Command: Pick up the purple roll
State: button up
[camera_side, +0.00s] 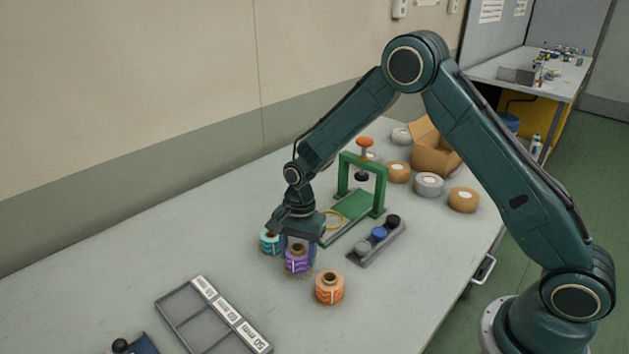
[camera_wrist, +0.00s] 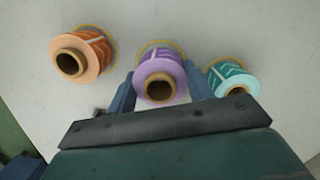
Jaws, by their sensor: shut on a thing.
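The purple roll (camera_side: 297,260) stands upright between a teal roll and an orange roll in the side view. It also shows in the wrist view (camera_wrist: 160,80), with its core end facing the camera. My gripper (camera_side: 298,248) points down over it, and its blue fingers (camera_wrist: 158,90) are shut on the roll from both sides. The roll is at or very near table height; I cannot tell whether its base touches the table.
The teal roll (camera_side: 269,242) is close on one side, and the orange roll (camera_side: 329,288) stands on the other. A grey labelled tray (camera_side: 172,305), a green press frame (camera_side: 377,190) and a rack of knobs (camera_side: 365,259) are nearby. The table's left part is clear.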

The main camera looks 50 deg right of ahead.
notch_tip(320, 180, up, 19)
jog(key=shift+f, duration=0.2)
dwell(0.3)
dwell(0.4)
jog(key=shift+o, duration=0.8)
notch_tip(320, 180, up, 5)
jog(key=d, duration=0.1)
jog(key=w+d+m, duration=0.2)
jog(key=w+d, duration=0.1)
jog(key=d, duration=0.5)
jog(key=w+d+m, duration=0.2)
jog(key=d+m, duration=0.1)
jog(key=d, duration=0.5)
jog(key=shift+t, duration=0.3)
jog(key=shift+f, duration=8.85)
jog(key=shift+f+n, duration=0.15)
jog(key=shift+n, duration=0.15)
